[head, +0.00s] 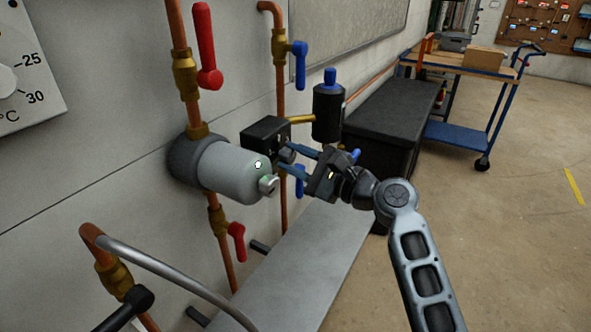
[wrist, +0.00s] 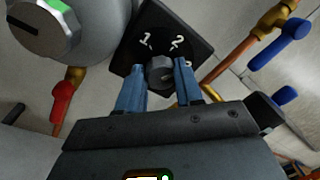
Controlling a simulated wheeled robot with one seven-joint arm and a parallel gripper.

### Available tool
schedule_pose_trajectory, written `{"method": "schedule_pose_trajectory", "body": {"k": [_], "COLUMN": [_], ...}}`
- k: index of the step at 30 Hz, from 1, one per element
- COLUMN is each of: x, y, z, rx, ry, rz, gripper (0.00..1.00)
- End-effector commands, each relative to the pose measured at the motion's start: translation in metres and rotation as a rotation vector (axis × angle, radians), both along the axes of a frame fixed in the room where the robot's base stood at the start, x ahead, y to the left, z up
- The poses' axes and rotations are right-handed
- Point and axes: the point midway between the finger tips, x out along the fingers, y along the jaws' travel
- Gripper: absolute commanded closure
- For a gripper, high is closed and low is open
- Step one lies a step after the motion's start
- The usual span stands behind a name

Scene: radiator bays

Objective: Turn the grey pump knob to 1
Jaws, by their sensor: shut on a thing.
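The grey pump knob (wrist: 160,68) sits on the face of a black box (wrist: 132,62) marked 1, 2 and, partly covered, 3. In the head view the black box (head: 264,132) is beside the grey pump body (head: 228,168), and the knob (head: 287,154) shows small at its front. My gripper (wrist: 160,76) has its two blue fingers on either side of the knob and is shut on it. It also shows in the head view (head: 290,162), reaching in from the right. I cannot clearly tell which number the knob points to.
A red lever (head: 205,50) and a blue lever (head: 299,60) are on copper pipes above. A dark cylinder (head: 328,110) stands close behind my gripper. A grey hose (head: 165,268) curves at lower left. Floor is open at right, before a blue trolley (head: 455,135).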

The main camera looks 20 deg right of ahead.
Motion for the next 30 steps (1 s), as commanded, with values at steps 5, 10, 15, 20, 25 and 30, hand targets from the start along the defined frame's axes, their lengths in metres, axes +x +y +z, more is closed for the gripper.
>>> {"method": "schedule_pose_trajectory", "body": {"k": [5,10,15,20,25,30], "x": [0.0003,0.0002,0.0003,0.0007,0.0008,0.0011], "y": [-0.0006,-0.0009,-0.0012,-0.0015,-0.0018,-0.0022], "z": [-0.0056,-0.0062,-0.0066,-0.0070,-0.0069,-0.0074], "rx": [-0.136,-0.267,-0.397,-0.520,-0.650,-0.781], "ry": [-0.100,-0.195,-0.291,-0.380,-0.475,-0.569], "rz": [-0.001,-0.001,-0.002,-0.002,-0.002,-0.002], "gripper": [0.95,0.95,0.95,0.95,0.95,0.95]}}
